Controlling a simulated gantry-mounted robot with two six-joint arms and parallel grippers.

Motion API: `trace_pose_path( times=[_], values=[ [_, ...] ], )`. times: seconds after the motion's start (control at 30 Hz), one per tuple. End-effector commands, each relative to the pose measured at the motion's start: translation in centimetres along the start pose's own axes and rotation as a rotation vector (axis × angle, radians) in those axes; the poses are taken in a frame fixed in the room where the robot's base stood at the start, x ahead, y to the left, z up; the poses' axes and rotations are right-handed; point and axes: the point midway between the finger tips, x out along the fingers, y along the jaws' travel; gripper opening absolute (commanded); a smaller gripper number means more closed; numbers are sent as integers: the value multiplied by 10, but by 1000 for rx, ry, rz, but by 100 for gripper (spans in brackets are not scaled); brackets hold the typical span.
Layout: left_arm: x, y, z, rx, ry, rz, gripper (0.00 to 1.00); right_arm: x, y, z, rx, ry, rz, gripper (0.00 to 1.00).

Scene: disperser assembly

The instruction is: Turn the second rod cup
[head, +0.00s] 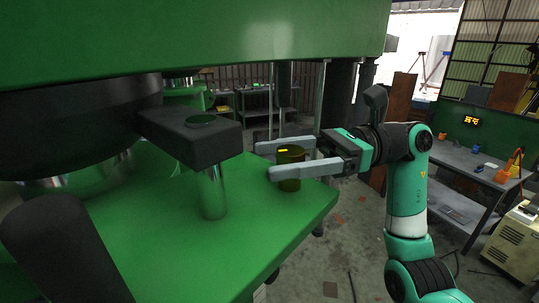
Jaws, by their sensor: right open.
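A dark olive-brown rod cup (290,168) with a yellow mark on its upper part stands upright at the right corner of the green machine plate. My right gripper (263,160) reaches in from the right, with its two long grey fingers around the cup. The fingers are open, one on the far side and one on the near side of the cup. Whether either finger touches it I cannot tell. My left gripper is not in view.
A black arm block (195,138) on a shiny metal rod (211,192) stands left of the cup. A large green beam (200,30) hangs overhead. The green plate (240,245) is bare in front. Workbenches (455,160) stand farther right.

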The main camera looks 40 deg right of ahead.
Motion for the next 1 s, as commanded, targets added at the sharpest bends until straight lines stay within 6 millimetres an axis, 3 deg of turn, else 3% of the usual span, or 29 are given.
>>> trace_pose_path(
  times=[0.13,0.4,0.83,0.87,1.0],
  values=[
    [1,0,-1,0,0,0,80,15,0,0,0,0,1,80],
    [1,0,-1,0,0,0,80,17,0,0,1,0,-1,80],
    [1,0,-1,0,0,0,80,17,0,0,0,0,0,4],
    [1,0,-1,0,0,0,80,17,0,0,0,0,0,0],
    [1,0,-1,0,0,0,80,17,0,0,0,0,-2,0]
  ],
)
